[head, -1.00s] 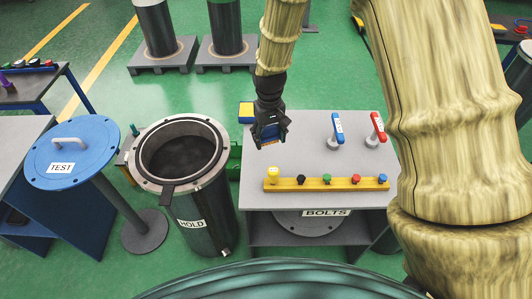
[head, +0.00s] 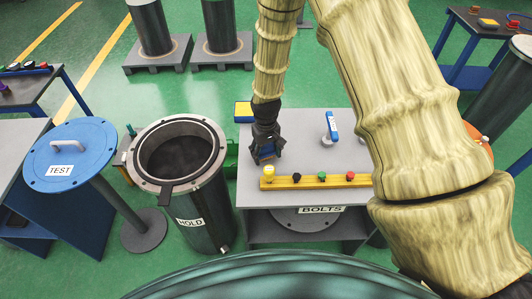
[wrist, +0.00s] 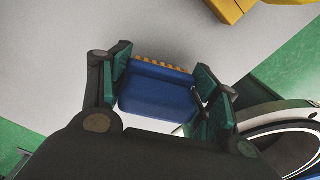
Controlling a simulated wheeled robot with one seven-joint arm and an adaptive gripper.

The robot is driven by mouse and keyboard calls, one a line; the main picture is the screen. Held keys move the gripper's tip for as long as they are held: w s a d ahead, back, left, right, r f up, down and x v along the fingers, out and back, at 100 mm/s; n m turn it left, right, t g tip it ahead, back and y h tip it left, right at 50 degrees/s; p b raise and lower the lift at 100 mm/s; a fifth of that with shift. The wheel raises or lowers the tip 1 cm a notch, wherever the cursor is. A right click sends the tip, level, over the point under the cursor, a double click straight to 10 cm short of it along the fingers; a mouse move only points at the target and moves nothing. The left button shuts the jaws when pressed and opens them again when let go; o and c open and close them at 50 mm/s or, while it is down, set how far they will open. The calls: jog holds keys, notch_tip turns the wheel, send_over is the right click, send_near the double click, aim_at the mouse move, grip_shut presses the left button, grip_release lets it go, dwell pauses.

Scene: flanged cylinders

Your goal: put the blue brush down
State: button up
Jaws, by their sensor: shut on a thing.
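My gripper (head: 265,157) hangs over the left part of the grey table (head: 300,129), behind the left end of the yellow rail. It is shut on the blue brush (wrist: 157,92), which shows between the green-padded fingers in the wrist view, with a row of orange bristles along its far edge. In the head view only a little blue of the brush shows between the fingers. I cannot tell whether the brush touches the tabletop.
The yellow rail (head: 285,183) with several coloured knobs lies near the table's front edge. A blue-handled tool (head: 332,126) stands behind it. The open HOLD cylinder (head: 203,205) is close on the left, beside the TEST lid (head: 70,156). Tabletop between gripper and blue-handled tool is clear.

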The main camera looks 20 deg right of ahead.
aim_at(266, 147)
jog(key=shift+f, duration=0.55)
jog(key=shift+f, duration=0.2)
jog(key=o, duration=1.3)
jog(key=shift+o, duration=0.2)
jog(key=shift+r+b, duration=1.7)
jog(key=shift+r, duration=4.5)
